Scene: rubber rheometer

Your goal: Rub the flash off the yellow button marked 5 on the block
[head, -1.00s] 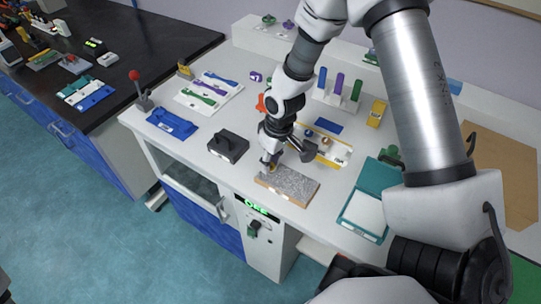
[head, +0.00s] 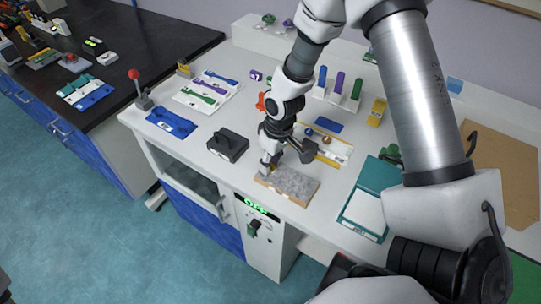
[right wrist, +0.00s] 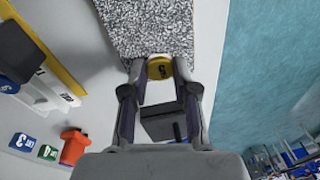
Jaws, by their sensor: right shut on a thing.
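The block (head: 287,184) lies near the front edge of the white bench, with a grey speckled top and a tan side. It fills the top of the right wrist view (right wrist: 150,28). My right gripper (head: 267,169) is at the block's left end, pointing down. In the right wrist view, my right gripper (right wrist: 160,72) is shut on the yellow button (right wrist: 160,68), which has a dark mark like a 5. The button is at the edge of the speckled top; I cannot tell whether it touches. My left gripper is not in view.
A black box with a handle (head: 228,145) stands left of the block. A tray with round buttons (head: 328,147) lies behind it. A teal case (head: 368,198) is to the right. A control panel reading OFF (head: 263,211) is below the bench edge.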

